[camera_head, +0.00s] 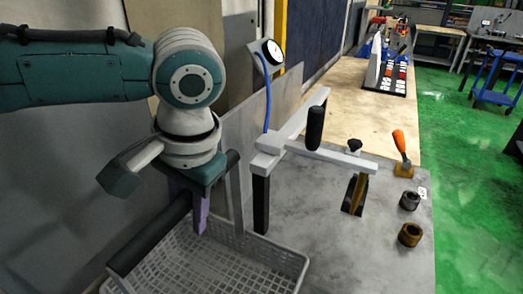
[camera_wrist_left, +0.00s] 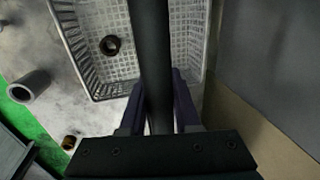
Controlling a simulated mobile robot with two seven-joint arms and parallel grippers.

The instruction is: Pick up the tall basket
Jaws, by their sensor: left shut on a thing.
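The tall basket (camera_head: 262,262) is a light grey lattice crate with a thick black handle bar (camera_head: 150,234) above it, at the bottom of the head view. My left gripper (camera_head: 202,215) comes down over the bar, and its purple fingers are shut on it. In the left wrist view the bar (camera_wrist_left: 150,50) runs between the fingers of the gripper (camera_wrist_left: 158,95), with the basket (camera_wrist_left: 84,62) below. A dark ring (camera_wrist_left: 104,46) lies inside the basket. I cannot tell whether the basket touches the table. My right gripper is not in view.
Two metal rings (camera_head: 410,234) and an orange-handled tool (camera_head: 401,150) stand at the right. A wall is at the left; green floor is right.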

